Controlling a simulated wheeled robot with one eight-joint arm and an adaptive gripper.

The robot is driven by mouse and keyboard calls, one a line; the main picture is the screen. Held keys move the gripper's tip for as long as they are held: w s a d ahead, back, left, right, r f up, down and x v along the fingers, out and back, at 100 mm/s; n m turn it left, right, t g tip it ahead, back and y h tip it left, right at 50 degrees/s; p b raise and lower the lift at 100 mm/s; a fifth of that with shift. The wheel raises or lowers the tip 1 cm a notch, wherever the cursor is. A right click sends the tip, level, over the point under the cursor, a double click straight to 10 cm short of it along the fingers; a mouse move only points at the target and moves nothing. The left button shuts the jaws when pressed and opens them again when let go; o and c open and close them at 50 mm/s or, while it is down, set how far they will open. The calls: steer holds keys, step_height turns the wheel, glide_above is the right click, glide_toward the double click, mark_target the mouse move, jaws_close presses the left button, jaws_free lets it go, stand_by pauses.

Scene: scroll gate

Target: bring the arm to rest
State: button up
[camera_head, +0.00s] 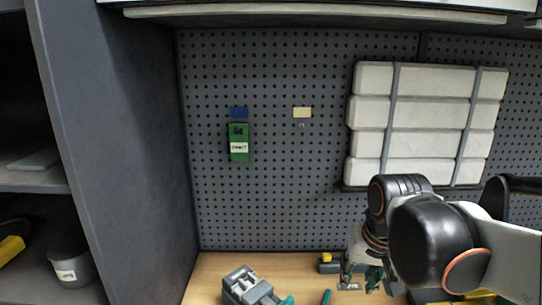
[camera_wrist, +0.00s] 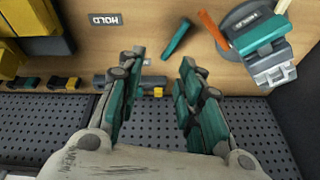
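My gripper (camera_wrist: 158,62) is open, with its two teal-padded fingers apart and nothing between them. In the head view my gripper (camera_head: 361,272) hangs low at the right, close over the wooden bench top (camera_head: 290,267) and in front of the pegboard. My arm reaches in from the right edge, bent, and hides part of the bench. No object is in my grip.
A green tag (camera_head: 239,151) hangs on the pegboard (camera_head: 270,205) under a blue label; a yellow label (camera_head: 302,112) is over a bare hook. White strapped blocks (camera_head: 372,111) are behind my arm. A grey-teal tool (camera_wrist: 268,50), teal stick (camera_wrist: 176,39) and yellow bins (camera_wrist: 32,30) surround my gripper.

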steer(key=s+d+f+n+t, duration=0.1)
steer(key=s+n+t, duration=0.1)
steer(key=s, duration=0.8)
steer(key=shift+d+f+t, duration=0.3)
steer(key=shift+d+t, duration=0.05)
steer(key=shift+t, duration=0.45)
